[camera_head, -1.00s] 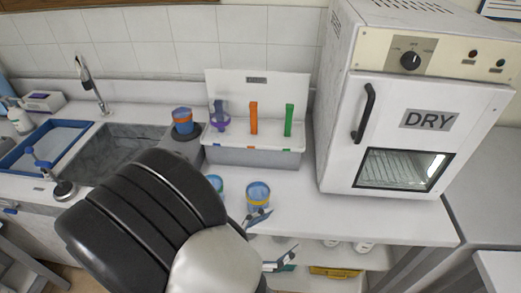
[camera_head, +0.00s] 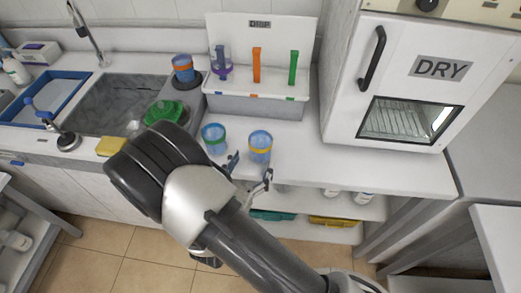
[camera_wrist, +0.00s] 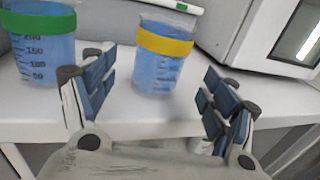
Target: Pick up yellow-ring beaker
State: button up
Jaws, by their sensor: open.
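The yellow-ring beaker (camera_head: 260,148) holds blue liquid and stands upright on the white counter near its front edge. In the wrist view the yellow-ring beaker (camera_wrist: 163,58) is ahead of my gripper, between the lines of the two fingers and apart from them. My gripper (camera_head: 250,174) is open and empty in front of the counter edge. Its two blue-padded fingers also show spread wide in the wrist view (camera_wrist: 155,98). The green-ring beaker (camera_head: 214,139) stands just left of the yellow-ring one, and in the wrist view (camera_wrist: 42,48) it is beyond the left finger.
A white rack (camera_head: 256,104) with a purple-ringed vessel and orange and green items stands behind the beakers. The drying oven (camera_head: 403,80) is at right. An orange-ring beaker (camera_head: 183,69) stands by the sink (camera_head: 120,103). The counter right of the beakers is clear.

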aim_at(256, 157)
jog(key=b+x, duration=0.1)
jog(key=x, duration=0.5)
jog(key=shift+s+f+b, duration=0.1)
jog(key=shift+b, duration=0.25)
jog(key=shift+w+d, duration=0.15)
jog(key=shift+w, duration=0.35)
jog(key=shift+c, duration=0.5)
jog(key=c, duration=1.1)
